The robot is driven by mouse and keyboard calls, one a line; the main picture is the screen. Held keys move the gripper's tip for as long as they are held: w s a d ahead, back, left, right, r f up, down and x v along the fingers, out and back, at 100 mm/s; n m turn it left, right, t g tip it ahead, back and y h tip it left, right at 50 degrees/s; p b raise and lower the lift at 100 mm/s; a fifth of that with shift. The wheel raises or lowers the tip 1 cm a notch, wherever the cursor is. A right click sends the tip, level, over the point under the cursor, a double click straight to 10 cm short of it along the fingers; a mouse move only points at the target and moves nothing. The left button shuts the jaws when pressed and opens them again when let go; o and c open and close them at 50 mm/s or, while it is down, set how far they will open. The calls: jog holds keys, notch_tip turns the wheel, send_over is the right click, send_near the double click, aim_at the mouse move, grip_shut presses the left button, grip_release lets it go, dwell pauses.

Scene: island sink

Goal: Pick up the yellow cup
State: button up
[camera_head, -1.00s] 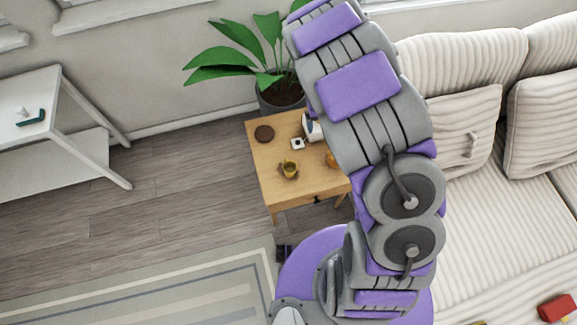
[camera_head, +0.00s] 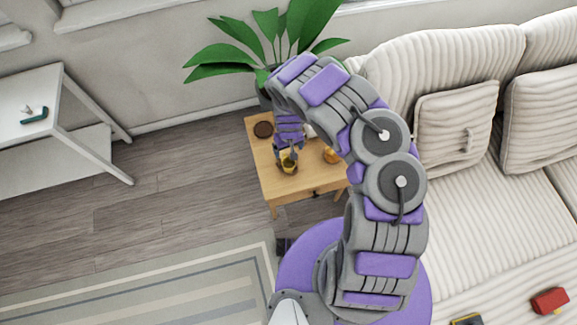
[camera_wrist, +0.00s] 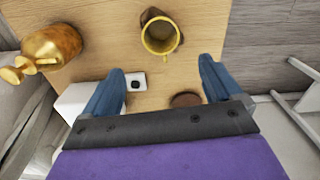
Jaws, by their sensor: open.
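The yellow cup (camera_head: 289,168) stands upright on the small wooden table, partly hidden by my gripper in the head view. In the wrist view the cup (camera_wrist: 160,36) is seen from above, its open mouth at the top middle. My gripper (camera_wrist: 160,66) is open and empty, with its two blue fingers spread wide. The cup lies beyond the fingertips, roughly centred between them, with no visible contact. In the head view my gripper (camera_head: 289,151) hangs pointing down just over the cup.
The wooden table (camera_head: 272,185) also carries a golden vase (camera_wrist: 52,45), a small white block with a black dot (camera_wrist: 136,82) and a dark brown disc (camera_head: 263,129). A potted plant (camera_head: 235,45) stands behind. A sofa (camera_head: 480,220) is right; a white table (camera_head: 75,110) is left.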

jog(key=b, duration=0.4)
send_over(288, 164)
jog(key=f, duration=0.7)
jog(key=shift+s+a+f, duration=0.1)
jog(key=shift+s+f, duration=0.15)
jog(key=shift+f, duration=0.1)
jog(key=f+b, duration=0.2)
jog(key=f, duration=0.1)
jog(key=f+b, duration=0.1)
jog(key=shift+s+d+f, duration=0.2)
jog(key=shift+s+f, duration=0.15)
jog(key=shift+s, duration=0.05)
jog(key=shift+f+b, duration=0.35)
jog(key=shift+b, duration=0.05)
jog(key=shift+a+r, duration=0.1)
jog(key=c, duration=1.1)
